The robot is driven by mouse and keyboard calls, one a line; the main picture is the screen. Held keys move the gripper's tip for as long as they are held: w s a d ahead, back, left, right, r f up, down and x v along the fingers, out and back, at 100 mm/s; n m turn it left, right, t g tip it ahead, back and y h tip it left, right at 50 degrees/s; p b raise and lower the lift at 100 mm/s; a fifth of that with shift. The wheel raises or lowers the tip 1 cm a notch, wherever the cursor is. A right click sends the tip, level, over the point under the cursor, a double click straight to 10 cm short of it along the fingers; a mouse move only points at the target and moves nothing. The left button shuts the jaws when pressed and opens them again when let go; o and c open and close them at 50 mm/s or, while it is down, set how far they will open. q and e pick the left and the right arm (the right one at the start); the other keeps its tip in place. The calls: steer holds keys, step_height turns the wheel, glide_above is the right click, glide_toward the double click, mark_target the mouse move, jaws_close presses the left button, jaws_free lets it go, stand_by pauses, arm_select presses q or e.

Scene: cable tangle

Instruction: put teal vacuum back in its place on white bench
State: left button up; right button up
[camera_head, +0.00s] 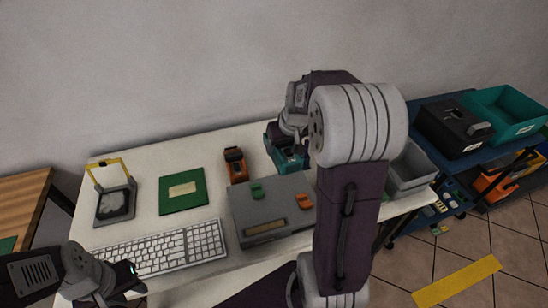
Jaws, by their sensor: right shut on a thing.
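The white bench (215,141) fills the middle of the head view. The teal vacuum (284,155) is at its back, right of centre, low over or on the bench top; I cannot tell if it touches. My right gripper (293,137) is at the top of the teal vacuum and shut on it. The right arm stands in front and hides the vacuum's right side. My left gripper (124,283) is at the lower left, beside the keyboard's near left end and apart from the vacuum. Its fingers are dark and too unclear to tell open from shut.
A blue cart at right carries a black box (445,128) and a teal bin (508,112).

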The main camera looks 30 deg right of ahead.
steer(key=shift+s+d+f, duration=0.15)
steer(key=shift+d+f, duration=0.35)
steer(key=shift+d, duration=0.3)
steer(key=shift+s+d+f+m+b, duration=0.1)
steer(key=shift+s+d+m+b, duration=0.1)
steer(key=shift+d+m+b, duration=0.15)
steer(key=shift+s, duration=0.15)
steer(key=shift+a, duration=0.15)
steer(key=w+f, duration=0.2)
steer(key=w, duration=0.2)
steer(key=w+a+f, duration=0.1)
steer(key=w+f, duration=0.1)
steer(key=w, duration=0.1)
steer(key=w+a+f, duration=0.1)
steer(key=w+f, duration=0.2)
steer(key=w, duration=0.1)
steer(key=shift+w+a, duration=0.1)
steer(key=shift+w, duration=0.2)
step_height(320, 180, down, 3)
steer(key=shift+s+f, duration=0.15)
steer(key=shift+f, duration=0.3)
